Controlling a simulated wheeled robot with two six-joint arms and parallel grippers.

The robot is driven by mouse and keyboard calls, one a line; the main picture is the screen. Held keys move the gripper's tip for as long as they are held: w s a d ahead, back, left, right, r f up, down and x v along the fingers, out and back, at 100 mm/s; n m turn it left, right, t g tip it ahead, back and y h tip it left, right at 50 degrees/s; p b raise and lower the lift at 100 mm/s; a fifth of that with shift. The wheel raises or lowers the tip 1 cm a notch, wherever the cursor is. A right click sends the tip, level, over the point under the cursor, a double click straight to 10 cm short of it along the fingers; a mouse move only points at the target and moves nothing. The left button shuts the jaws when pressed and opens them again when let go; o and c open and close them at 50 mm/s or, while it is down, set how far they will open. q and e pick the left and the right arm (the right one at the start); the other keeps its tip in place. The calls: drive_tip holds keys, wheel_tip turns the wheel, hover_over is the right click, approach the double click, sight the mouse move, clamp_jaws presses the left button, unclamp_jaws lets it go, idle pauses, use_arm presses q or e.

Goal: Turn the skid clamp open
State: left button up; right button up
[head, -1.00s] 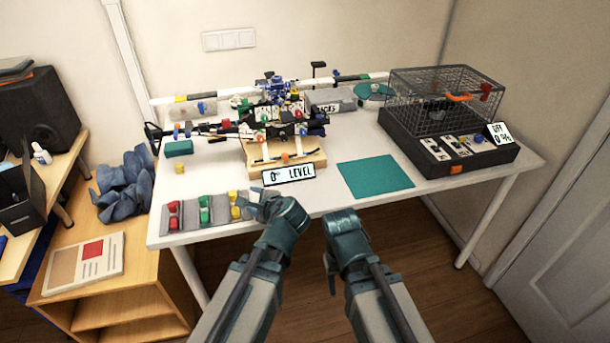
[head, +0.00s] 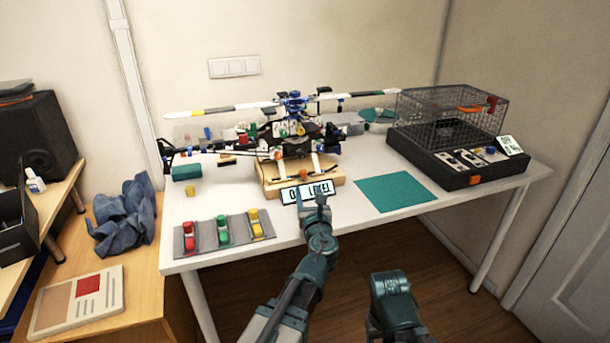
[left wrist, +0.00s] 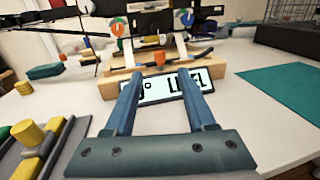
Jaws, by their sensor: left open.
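A model helicopter (head: 285,138) stands with its skids on a wooden stand (head: 327,184). A small orange knob (head: 303,174), which looks like the skid clamp, is at the middle of the stand, between the skid tubes. In the left wrist view the orange knob (left wrist: 159,58) is just beyond my fingertips. My left gripper (head: 316,200) is open and empty, in front of the stand. Its fingers (left wrist: 160,88) overlap the view of the "0° LEVEL" sign (left wrist: 170,86). My right gripper (head: 388,280) hangs low, off the table's front edge; its jaws cannot be made out.
A grey tray (head: 205,238) with red, green and yellow pieces lies at the front left. A green mat (head: 396,192) lies right of the stand. A wire cage on a black box (head: 440,168) stands at the right. The front right tabletop is mostly clear.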

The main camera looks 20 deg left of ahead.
sight(304, 175)
use_arm(q)
drive_tip(key=x, duration=1)
drive_tip(key=shift+w+a, duration=0.15)
drive_tip(key=shift+w, duration=0.15)
clamp_jaws()
